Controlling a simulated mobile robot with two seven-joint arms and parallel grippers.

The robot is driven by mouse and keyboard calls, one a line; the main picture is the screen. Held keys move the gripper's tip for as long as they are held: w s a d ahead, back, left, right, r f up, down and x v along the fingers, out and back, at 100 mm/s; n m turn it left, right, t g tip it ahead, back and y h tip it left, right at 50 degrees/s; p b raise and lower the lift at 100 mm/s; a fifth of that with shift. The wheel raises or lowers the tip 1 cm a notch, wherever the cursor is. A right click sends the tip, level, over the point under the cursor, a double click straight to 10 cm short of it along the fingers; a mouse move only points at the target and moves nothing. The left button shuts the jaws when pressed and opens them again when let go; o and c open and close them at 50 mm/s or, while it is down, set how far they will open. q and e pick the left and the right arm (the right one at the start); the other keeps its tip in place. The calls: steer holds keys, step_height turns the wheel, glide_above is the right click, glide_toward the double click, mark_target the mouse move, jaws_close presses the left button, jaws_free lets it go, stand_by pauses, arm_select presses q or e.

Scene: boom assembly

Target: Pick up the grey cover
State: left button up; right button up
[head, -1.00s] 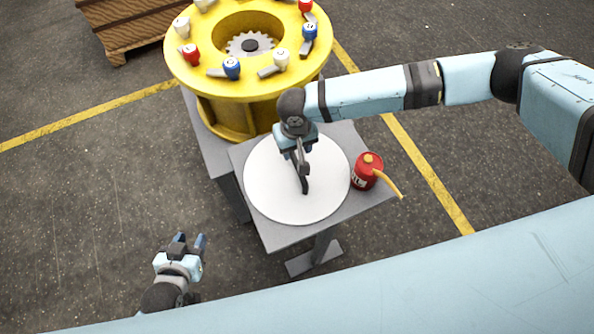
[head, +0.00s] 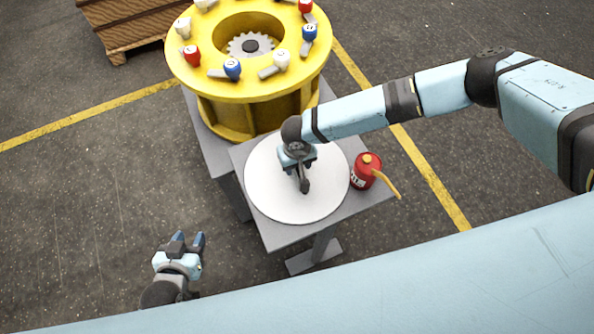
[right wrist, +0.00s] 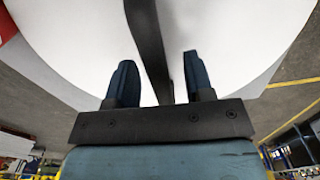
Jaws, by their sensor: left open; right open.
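The grey cover (head: 268,192) is a pale, almost white round disc lying flat on a small grey table. A dark handle (head: 305,186) rises from its middle. My right gripper (head: 299,170) is over the disc, pointing down at the handle. The pale disc (right wrist: 75,40) fills the upper part of that view. My left gripper (head: 188,244) is open and empty above the floor at lower left.
A red can (head: 365,172) with a yellow spout stands at the right edge of the small table (head: 285,235), close to the disc. A yellow round fixture (head: 250,100) carrying several coloured parts stands behind. A wooden pallet (head: 130,30) lies at upper left. The left floor is clear.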

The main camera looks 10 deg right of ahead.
steer(key=shift+f, duration=0.25)
stand_by(0.4)
steer(key=shift+c, duration=0.5)
jaws_close()
stand_by(0.8)
steer(key=shift+w+r, duration=0.15)
